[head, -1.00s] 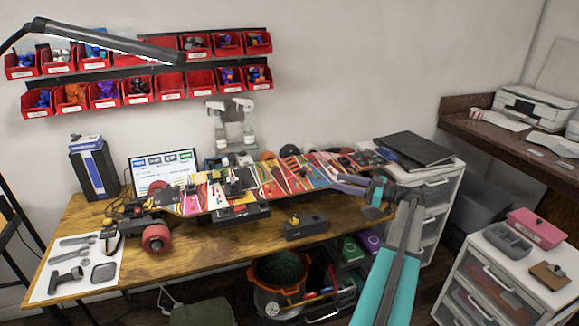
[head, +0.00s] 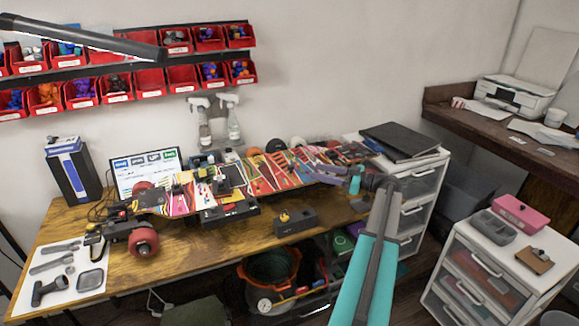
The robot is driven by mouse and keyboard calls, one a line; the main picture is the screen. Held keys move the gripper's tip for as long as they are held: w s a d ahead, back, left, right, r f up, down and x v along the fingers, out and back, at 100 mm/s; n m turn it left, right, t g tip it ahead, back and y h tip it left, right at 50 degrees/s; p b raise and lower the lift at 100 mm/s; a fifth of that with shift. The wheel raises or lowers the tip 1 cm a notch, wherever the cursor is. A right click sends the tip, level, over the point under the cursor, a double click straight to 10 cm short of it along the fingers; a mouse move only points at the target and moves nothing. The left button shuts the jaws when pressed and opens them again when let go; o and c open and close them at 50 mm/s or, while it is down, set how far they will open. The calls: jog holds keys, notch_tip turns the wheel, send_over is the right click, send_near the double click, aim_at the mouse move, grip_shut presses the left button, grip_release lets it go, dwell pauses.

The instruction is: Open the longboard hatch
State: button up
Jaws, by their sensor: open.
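The longboard (head: 267,178), with a multicoloured patterned deck, lies across the workbench with red wheels (head: 144,243) at its left end. Dark parts sit on its deck, and a black box (head: 230,211) is at its front edge. I cannot tell which part is the hatch or whether it is open. My gripper (head: 325,171) is over the right part of the board, its purple-grey fingers pointing left. It is open and seems to hold nothing. Whether it touches the board cannot be told. My wrist hides some of the board's right end.
A small dark box (head: 296,220) stands on the bench (head: 190,262) in front of the board. A white mat with tools (head: 62,272) lies at the left. Spray bottles (head: 233,122) stand behind. White drawers (head: 415,195) stand at the right. The bench's front middle is mostly clear.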

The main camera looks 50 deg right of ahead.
aim_at(291, 165)
jog(key=p+x, duration=0.2)
jog(key=x, duration=1)
jog(key=shift+p, duration=0.3)
jog(key=shift+c, duration=0.5)
grip_shut()
